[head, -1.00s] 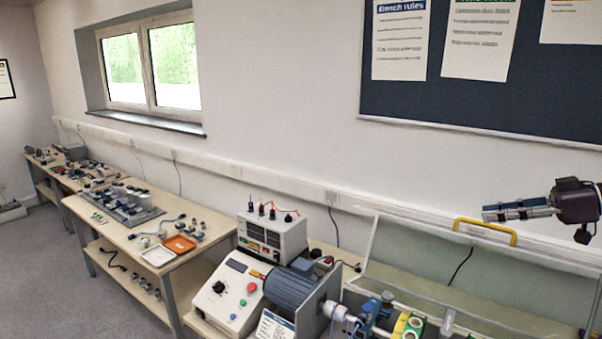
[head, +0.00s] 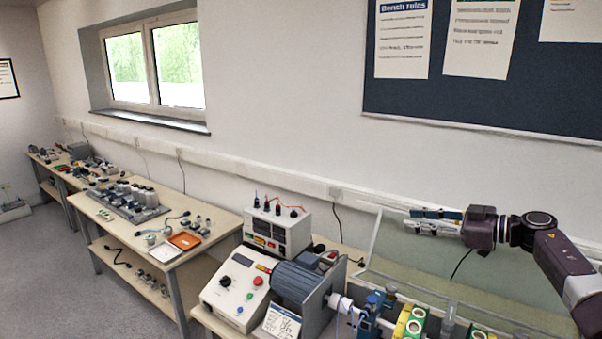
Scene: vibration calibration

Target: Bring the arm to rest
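My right arm (head: 565,262) comes in from the right edge. Its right gripper (head: 411,219) points left, in the air in front of the clear guard panel (head: 400,255) and above the test rig. The two fingers lie close to one line in this view, so I cannot tell whether they are open or shut. I see nothing held between them. My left arm and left gripper are not in view.
Below stands a motor (head: 305,282) with a shaft, beside a control box (head: 236,290) and a meter unit (head: 277,227). Green and yellow ring blocks (head: 411,323) sit on the rig. Benches with parts (head: 150,225) line the wall at left. The floor (head: 45,270) there is clear.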

